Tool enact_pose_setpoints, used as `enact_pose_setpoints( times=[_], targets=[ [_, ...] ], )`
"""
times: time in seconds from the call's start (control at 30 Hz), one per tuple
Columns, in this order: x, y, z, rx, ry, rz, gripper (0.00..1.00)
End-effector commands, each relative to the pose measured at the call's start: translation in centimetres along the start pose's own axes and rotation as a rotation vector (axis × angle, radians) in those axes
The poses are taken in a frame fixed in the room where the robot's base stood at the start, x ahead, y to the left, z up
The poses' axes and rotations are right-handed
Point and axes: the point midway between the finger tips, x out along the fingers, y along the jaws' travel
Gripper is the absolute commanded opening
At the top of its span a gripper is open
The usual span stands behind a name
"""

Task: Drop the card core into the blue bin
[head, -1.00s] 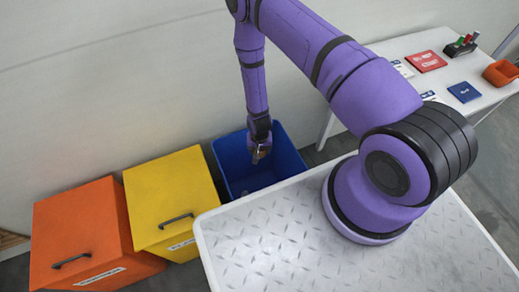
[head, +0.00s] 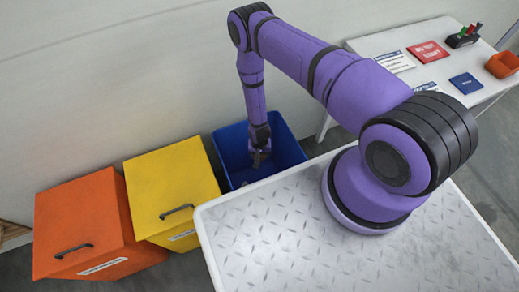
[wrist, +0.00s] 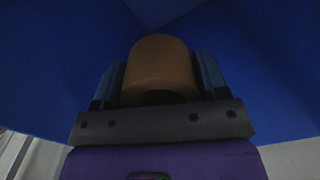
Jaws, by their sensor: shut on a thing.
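The blue bin (head: 291,150) is open-topped and stands on the floor between the yellow bin and my platform. My gripper (head: 259,157) points down over the bin's opening and looks to be at or inside it. In the wrist view my gripper (wrist: 160,82) is shut on the card core (wrist: 160,62), a brown cylinder held between the two fingers. Blue bin walls (wrist: 245,50) surround it in that view. In the head view the core is mostly hidden by the gripper and too dark to make out.
A yellow bin (head: 172,185) and an orange bin (head: 85,220), both lidded with handles, stand left of the blue bin. My platform's edge is close in front. A white table (head: 440,78) with cards, a small rack and an orange tray (head: 502,65) stands at the right.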

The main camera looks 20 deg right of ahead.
Motion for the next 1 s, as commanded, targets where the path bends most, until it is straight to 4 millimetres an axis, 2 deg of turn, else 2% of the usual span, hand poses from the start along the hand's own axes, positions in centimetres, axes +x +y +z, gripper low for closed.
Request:
enact_pose_setpoints(
  times=[0.8,1.0],
  targets=[
    [10.6,0.0,0.1,-0.001,-0.001,0.001,0.43],
    [12.7,0.0,0.0,-0.001,0.0,0.0,0.43]
  ],
)
